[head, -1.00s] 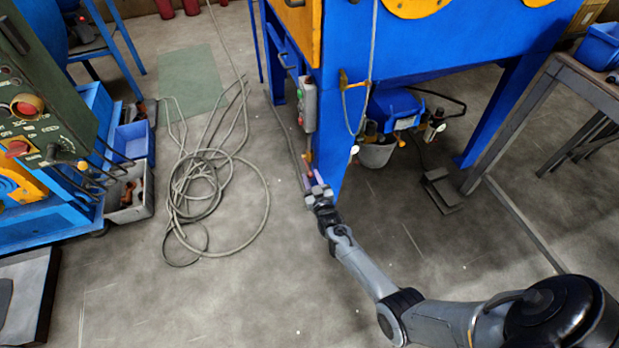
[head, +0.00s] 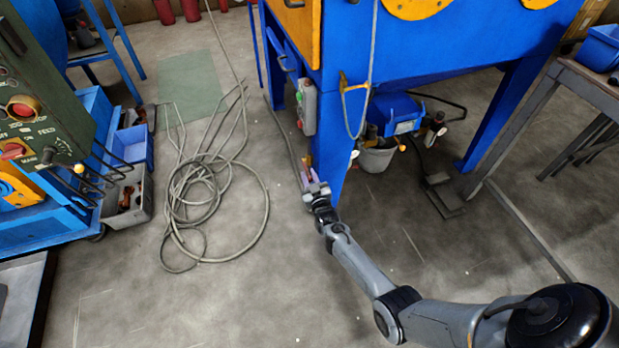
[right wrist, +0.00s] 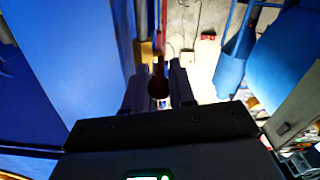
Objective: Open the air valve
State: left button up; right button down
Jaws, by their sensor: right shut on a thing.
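My right gripper (head: 312,188) is at the front leg of the blue blasting cabinet (head: 420,50), low down on its left side. In the right wrist view its two fingers (right wrist: 159,88) stand on either side of a dark reddish handle (right wrist: 159,82), which I take to be the air valve's handle. The gripper is shut on it. In the head view the fingers cover most of the valve, and an orange-brown bit shows just above them. How far the valve is turned cannot be told. My left gripper is not in view.
A grey box with red and green buttons (head: 307,106) hangs on the cabinet above the gripper. A coiled grey hose (head: 215,190) lies on the floor to the left. A green machine (head: 35,110) stands at far left, a foot pedal (head: 440,195) to the right.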

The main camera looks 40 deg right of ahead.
jog(key=shift+f+t, duration=0.3)
jog(key=shift+f+t+h, duration=0.15)
jog(key=shift+t+h, duration=0.15)
jog(key=shift+h, duration=0.1)
jog(key=c, duration=1.2)
grip_release()
jog(key=shift+w, duration=0.1)
